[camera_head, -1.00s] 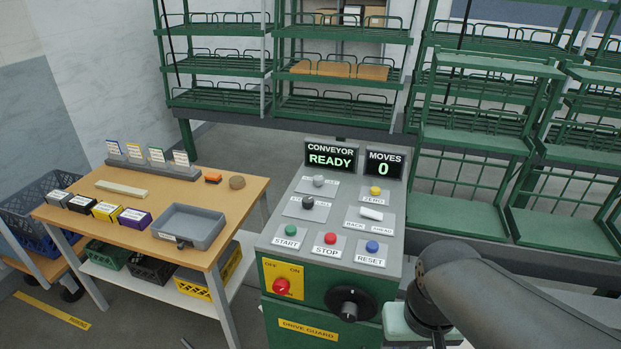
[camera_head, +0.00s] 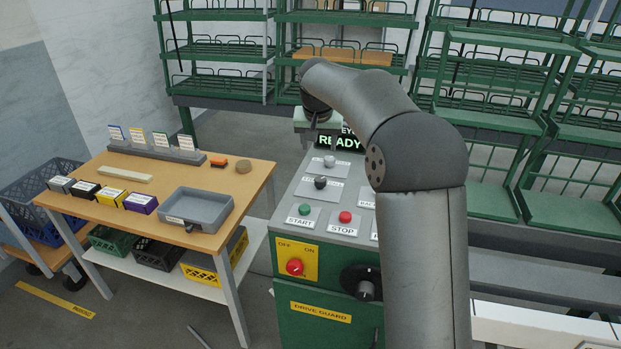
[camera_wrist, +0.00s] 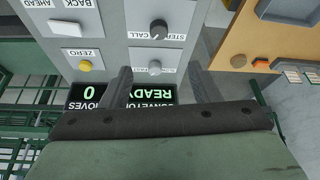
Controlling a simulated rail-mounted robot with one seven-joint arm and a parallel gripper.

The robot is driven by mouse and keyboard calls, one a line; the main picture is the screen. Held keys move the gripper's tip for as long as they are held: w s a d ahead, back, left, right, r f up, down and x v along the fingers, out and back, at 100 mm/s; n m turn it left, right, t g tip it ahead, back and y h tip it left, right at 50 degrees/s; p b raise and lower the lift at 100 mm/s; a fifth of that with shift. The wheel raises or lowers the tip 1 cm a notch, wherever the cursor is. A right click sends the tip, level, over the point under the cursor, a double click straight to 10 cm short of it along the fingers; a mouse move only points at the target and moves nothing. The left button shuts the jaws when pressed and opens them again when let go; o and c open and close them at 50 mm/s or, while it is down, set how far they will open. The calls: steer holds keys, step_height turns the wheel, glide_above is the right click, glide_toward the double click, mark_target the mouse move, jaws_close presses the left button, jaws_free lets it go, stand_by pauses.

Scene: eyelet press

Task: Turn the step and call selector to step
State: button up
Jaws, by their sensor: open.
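The step and call selector is a dark round knob (camera_wrist: 158,28) on a grey plate, with the STEP and CALL label seen upside down in the wrist view. In the head view the same dark knob (camera_head: 320,182) sits on the console's sloping top, above the green START button. My gripper (camera_wrist: 160,72) is open and empty. Its two dark fingers stand apart on either side of a paler grey knob (camera_wrist: 154,68). The dark selector knob lies beyond the fingertips, not between them. In the head view the fingertips are hidden; my gripper's pale green body shows near the display.
The READY display (camera_head: 339,141) stands at the console's back edge. Green START (camera_head: 304,209) and red STOP (camera_head: 345,217) buttons are close to the selector. A yellow button (camera_wrist: 85,66) and a white rocker (camera_wrist: 65,27) are beside it. A wooden table (camera_head: 226,186) stands left; green racks are behind.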

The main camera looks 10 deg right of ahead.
mark_target(320, 179)
steer(key=p+x, duration=0.3)
steer(key=x, duration=1.3)
steer(key=shift+f, duration=0.4)
steer(key=c, duration=1)
